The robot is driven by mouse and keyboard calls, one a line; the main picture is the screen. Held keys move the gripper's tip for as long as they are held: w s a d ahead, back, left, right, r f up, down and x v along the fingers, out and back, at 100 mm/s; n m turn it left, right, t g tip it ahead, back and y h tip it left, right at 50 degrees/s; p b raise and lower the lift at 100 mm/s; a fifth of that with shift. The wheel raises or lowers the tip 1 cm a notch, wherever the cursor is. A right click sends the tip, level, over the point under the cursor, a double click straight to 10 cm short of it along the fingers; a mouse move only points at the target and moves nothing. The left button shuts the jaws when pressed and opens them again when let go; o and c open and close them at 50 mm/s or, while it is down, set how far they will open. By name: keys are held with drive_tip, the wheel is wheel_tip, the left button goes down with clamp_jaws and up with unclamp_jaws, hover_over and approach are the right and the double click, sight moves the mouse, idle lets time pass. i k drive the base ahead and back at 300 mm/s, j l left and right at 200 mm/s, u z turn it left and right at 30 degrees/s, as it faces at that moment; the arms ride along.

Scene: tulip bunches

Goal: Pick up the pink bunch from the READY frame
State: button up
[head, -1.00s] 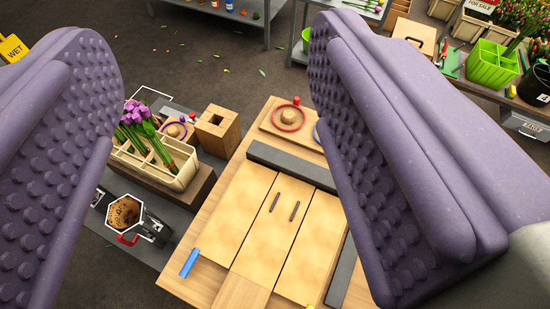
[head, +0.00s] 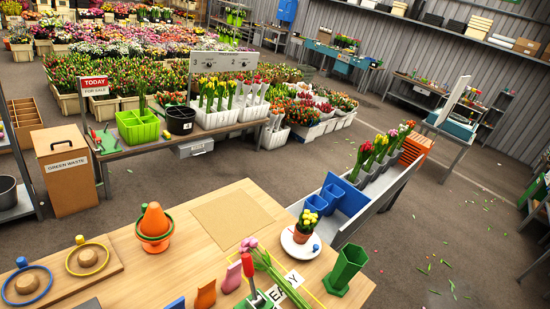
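The pink bunch (head: 249,244) lies near the bottom middle of the head view, its small pink heads toward the back left. Its green stems run toward the lower right, over the white READY label (head: 292,281), whose letters are partly covered. A thin yellow outline of the READY frame (head: 318,300) shows around the label; its near part is cut off by the picture's bottom edge. A red-handled green tool (head: 248,266) stands close to the stems at left. My gripper is outside this view.
On the wooden table, an orange cone (head: 155,221), a potted yellow bunch on a white plate (head: 289,245), a green holder (head: 346,268) and maroon and orange blocks (head: 206,296) stand around the bunch. A bare brown mat (head: 231,219) lies behind it.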

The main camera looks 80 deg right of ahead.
sight(248, 245)
drive_tip(key=k+z, duration=0.1)
drive_tip(key=z, duration=0.35)
drive_tip(key=k+j+z, duration=0.1)
drive_tip(key=z, duration=0.3)
drive_tip(key=k+z, duration=0.1)
drive_tip(key=z, duration=1.1)
